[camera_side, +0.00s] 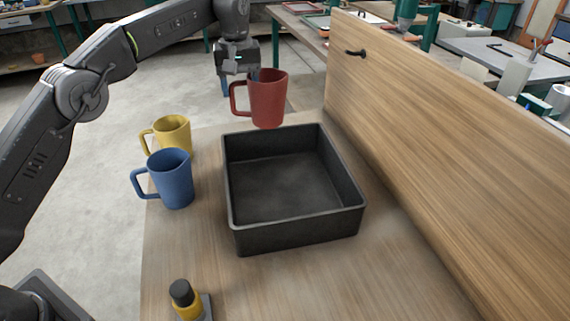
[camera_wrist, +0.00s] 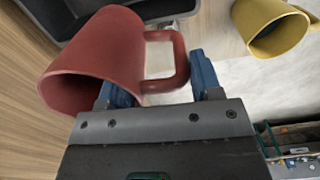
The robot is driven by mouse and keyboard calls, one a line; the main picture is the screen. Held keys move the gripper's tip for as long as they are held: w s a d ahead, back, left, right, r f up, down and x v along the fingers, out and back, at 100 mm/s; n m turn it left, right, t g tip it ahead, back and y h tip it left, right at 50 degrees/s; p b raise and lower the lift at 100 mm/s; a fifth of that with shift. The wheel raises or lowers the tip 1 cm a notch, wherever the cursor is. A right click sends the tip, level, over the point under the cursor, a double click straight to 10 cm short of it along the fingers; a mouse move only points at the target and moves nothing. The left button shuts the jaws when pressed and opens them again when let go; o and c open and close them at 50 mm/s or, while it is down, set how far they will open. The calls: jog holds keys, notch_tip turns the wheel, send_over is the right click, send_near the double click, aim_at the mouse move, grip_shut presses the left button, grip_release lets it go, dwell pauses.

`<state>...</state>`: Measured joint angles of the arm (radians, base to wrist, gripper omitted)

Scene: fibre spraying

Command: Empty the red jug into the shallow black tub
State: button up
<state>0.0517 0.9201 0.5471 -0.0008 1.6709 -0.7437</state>
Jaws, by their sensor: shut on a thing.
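The red jug (camera_side: 268,99) is held up in the air at the far edge of the black tub, close to upright in the side view. My gripper (camera_side: 240,76) is shut on the red jug, its handle side towards the blue fingers. In the wrist view the red jug (camera_wrist: 92,62) is large, with its handle between the fingertips of my gripper (camera_wrist: 160,84). What the jug contains is hidden. The shallow black tub (camera_side: 296,236) sits on the wooden table and its visible floor looks bare. A corner of the tub (camera_wrist: 178,9) shows in the wrist view.
A yellow jug (camera_side: 173,135) and a blue jug (camera_side: 173,180) stand left of the tub. A small black and yellow object (camera_side: 186,300) stands at the table's near left. A tall wooden panel (camera_side: 430,130) with a black hook rises along the right. The table in front of the tub is clear.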

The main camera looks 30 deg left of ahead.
jog(key=shift+w+d+f, duration=0.2)
jog(key=shift+d+f, duration=0.05)
jog(key=shift+d, duration=0.15)
jog(key=shift+w+d+f, duration=0.15)
jog(key=shift+d+f, duration=0.05)
jog(key=shift+d, duration=0.2)
jog(key=shift+r, duration=0.1)
jog(key=s+d+f+t+y, duration=0.2)
jog(key=s+d+t+y, duration=0.2)
jog(key=s+t+y, duration=0.1)
jog(key=shift+f+t, duration=0.25)
jog(key=shift+t, duration=0.45)
jog(key=shift+s+d+f+t+y, duration=0.15)
jog(key=shift+f+t+y, duration=0.25)
jog(key=shift+t, duration=0.15)
jog(key=shift+s+d+f+t+y, duration=0.15)
jog(key=shift+f+t+y, duration=0.2)
jog(key=shift+t, duration=0.2)
dwell(0.7)
jog(key=shift+s+d+r+t+y, duration=0.15)
jog(key=shift+r+t+y, duration=0.15)
jog(key=shift+t+y, duration=0.4)
dwell(0.5)
jog(key=shift+s+d+f+t+y+p, duration=0.2)
jog(key=shift+f+t+y+p, duration=0.25)
jog(key=shift+t, duration=0.25)
dwell(0.5)
